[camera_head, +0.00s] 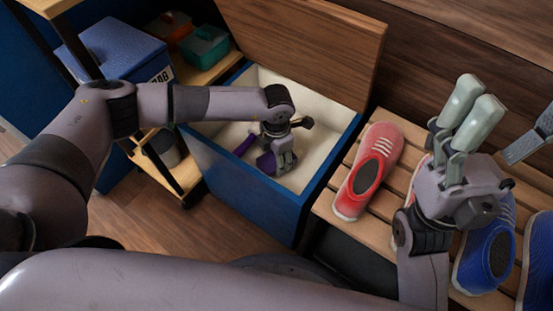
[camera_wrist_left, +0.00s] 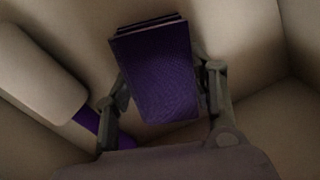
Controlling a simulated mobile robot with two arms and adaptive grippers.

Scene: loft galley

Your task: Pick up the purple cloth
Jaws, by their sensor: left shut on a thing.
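The purple cloth is a folded, flat bundle inside the open blue chest (camera_head: 245,185). In the head view the cloth (camera_head: 266,164) shows beside my left gripper (camera_head: 284,163), which partly covers it. In the left wrist view the cloth (camera_wrist_left: 155,75) stands between the two fingers of my left gripper (camera_wrist_left: 165,105), which is shut on it. The chest's cream inner walls and floor are close around.
A purple-handled thing (camera_head: 244,145) lies in the chest left of the cloth; its pale, rounded part (camera_wrist_left: 38,72) shows in the wrist view. The wooden lid (camera_head: 310,45) stands open behind. Red shoes (camera_head: 370,170) and blue shoes (camera_head: 485,255) sit on the bench. A blue box (camera_head: 110,48) is at left.

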